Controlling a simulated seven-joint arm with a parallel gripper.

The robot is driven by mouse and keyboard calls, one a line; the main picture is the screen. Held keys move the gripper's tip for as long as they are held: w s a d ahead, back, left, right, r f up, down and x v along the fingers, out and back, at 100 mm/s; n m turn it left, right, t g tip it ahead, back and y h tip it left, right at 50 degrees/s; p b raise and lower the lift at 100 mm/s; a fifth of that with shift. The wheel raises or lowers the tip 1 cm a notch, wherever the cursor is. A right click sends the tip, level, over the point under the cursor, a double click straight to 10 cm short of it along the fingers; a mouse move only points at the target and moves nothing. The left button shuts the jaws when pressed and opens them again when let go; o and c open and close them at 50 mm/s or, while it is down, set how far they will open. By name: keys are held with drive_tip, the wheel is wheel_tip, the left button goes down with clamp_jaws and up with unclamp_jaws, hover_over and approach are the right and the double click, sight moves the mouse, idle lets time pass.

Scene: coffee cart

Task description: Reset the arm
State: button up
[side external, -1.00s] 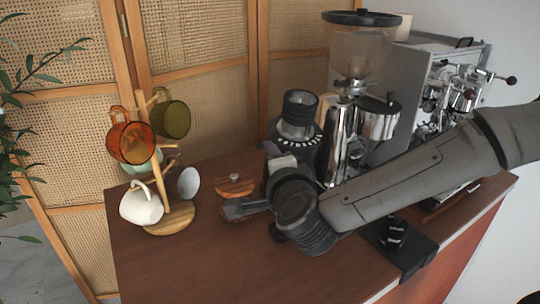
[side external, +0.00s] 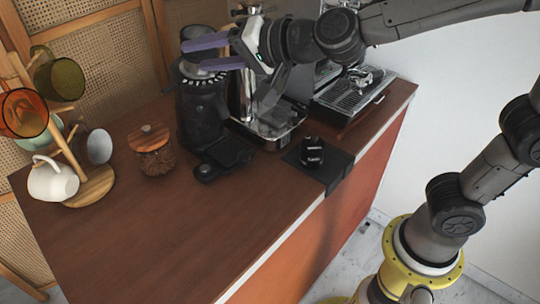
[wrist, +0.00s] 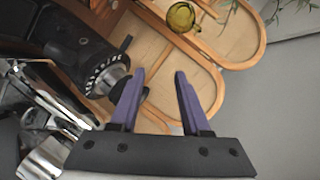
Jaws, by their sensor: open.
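My gripper (side external: 205,54) is raised above the counter in the side external view, near the top of the black coffee grinder (side external: 201,108). Its two purple fingers are apart with nothing between them. The fingers also show in the wrist view (wrist: 158,95), open and empty, with the grinder (wrist: 88,60) to their left. My arm stretches from the upper right, clear of the counter top.
A mug tree (side external: 68,150) with several mugs, including a white mug (side external: 52,181), stands at the left. A lidded jar (side external: 153,152) of coffee beans is beside the grinder. A black tamper (side external: 312,152) is on a black mat (side external: 338,166). The espresso machine's drip tray (side external: 352,95) is behind. The front counter is clear.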

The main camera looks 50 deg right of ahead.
drive_tip(key=s+d+f+n+g+h, duration=0.1)
drive_tip(key=s+d+f+n+g, duration=0.2)
drive_tip(key=s, duration=0.5)
drive_tip(key=s+d+f+n+g+h, duration=0.1)
drive_tip(key=s+d+f+n+g, duration=0.1)
drive_tip(key=s+d+f, duration=0.4)
drive_tip(key=s+d+f+n+g+h, duration=0.2)
drive_tip(key=s+d, duration=0.6)
drive_tip(key=s, duration=0.4)
wheel_tip(320, 180, down, 2)
drive_tip(key=shift+f+n+g, duration=0.2)
drive_tip(key=shift+n+g, duration=0.6)
drive_tip(key=shift+n, duration=0.2)
